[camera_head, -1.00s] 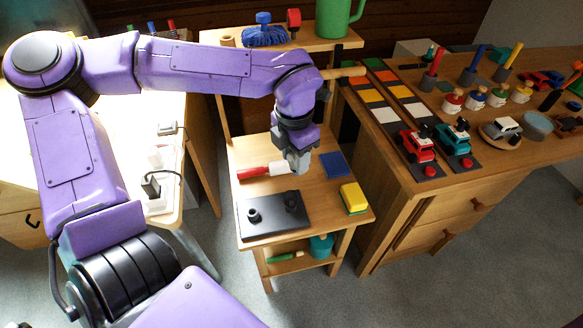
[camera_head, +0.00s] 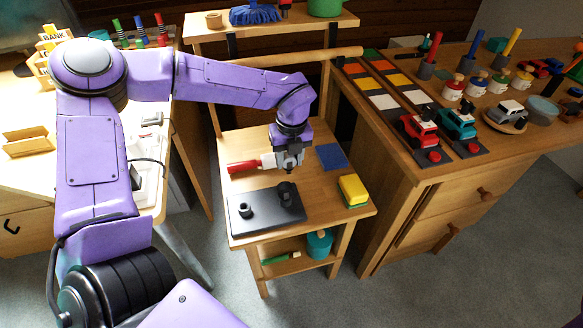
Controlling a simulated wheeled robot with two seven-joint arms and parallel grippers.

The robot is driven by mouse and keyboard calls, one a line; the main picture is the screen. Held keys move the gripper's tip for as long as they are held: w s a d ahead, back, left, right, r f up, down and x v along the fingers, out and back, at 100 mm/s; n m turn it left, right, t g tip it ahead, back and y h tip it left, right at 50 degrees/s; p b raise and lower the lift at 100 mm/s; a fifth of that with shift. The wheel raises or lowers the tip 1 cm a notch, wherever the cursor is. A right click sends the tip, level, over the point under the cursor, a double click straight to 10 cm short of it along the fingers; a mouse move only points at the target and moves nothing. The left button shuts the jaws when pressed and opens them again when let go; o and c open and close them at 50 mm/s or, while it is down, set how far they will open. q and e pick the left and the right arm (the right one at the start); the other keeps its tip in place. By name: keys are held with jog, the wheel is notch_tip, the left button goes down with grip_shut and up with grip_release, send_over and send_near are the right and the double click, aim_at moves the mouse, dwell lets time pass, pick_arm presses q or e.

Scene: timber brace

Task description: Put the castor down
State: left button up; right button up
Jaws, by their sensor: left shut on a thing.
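My left gripper (camera_head: 288,163) points down over the small wooden table, just behind a flat black plate (camera_head: 262,222). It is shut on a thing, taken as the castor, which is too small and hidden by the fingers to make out. Two dark upright pieces stand on the plate, one at left (camera_head: 245,210) and one at right (camera_head: 287,192), the right one just below the fingertips in the picture. I cannot tell whether what I hold touches anything. My right gripper is not in view.
A red-handled tool (camera_head: 243,167) lies left of the gripper. A blue square (camera_head: 332,156) and a yellow block (camera_head: 353,190) lie to the right. A wooden bench (camera_head: 400,185) with toy cars stands at right. The lower shelf holds a teal object (camera_head: 320,242).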

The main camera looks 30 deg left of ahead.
aim_at(292, 167)
pick_arm(q)
jog(key=shift+w+a+f, duration=0.15)
jog(key=shift+w+f, duration=0.6)
jog(key=shift+f, duration=0.2)
jog(key=f, duration=0.3)
jog(key=shift+w+f, duration=0.25)
jog(key=shift+b, duration=0.3)
jog(key=shift+f, duration=0.3)
jog(key=o, duration=1.2)
jog(key=shift+r, duration=0.15)
jog(key=r, duration=0.4)
jog(key=r+p, duration=0.1)
jog(key=r, duration=0.7)
jog(key=shift+s+d+r, duration=0.15)
jog(key=shift+d+r, duration=0.1)
jog(key=shift+d, duration=0.15)
